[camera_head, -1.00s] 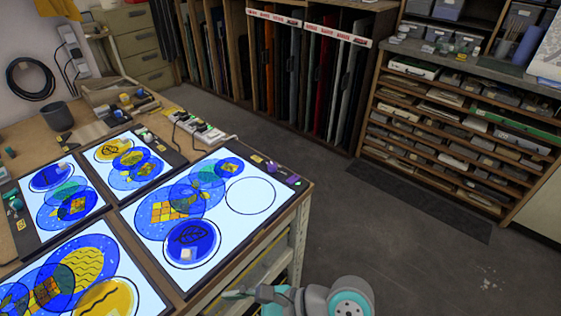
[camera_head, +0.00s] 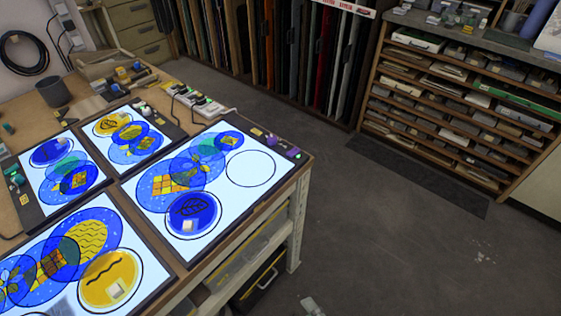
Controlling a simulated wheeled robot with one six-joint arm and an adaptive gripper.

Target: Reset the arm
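My gripper is not recognisable in the head view. A small pale grey piece (camera_head: 312,306) pokes in at the bottom edge; I cannot tell whether it is part of my arm. An empty black circle outline (camera_head: 250,168) shows at the panel's right.
More lit panels with blue and yellow discs cover the workbench (camera_head: 24,106). A yellow disc (camera_head: 98,282) carries another pale block. A dark cup (camera_head: 54,92) stands behind. A shelf rack (camera_head: 455,115) stands at the right, and the grey floor (camera_head: 400,250) between is clear.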

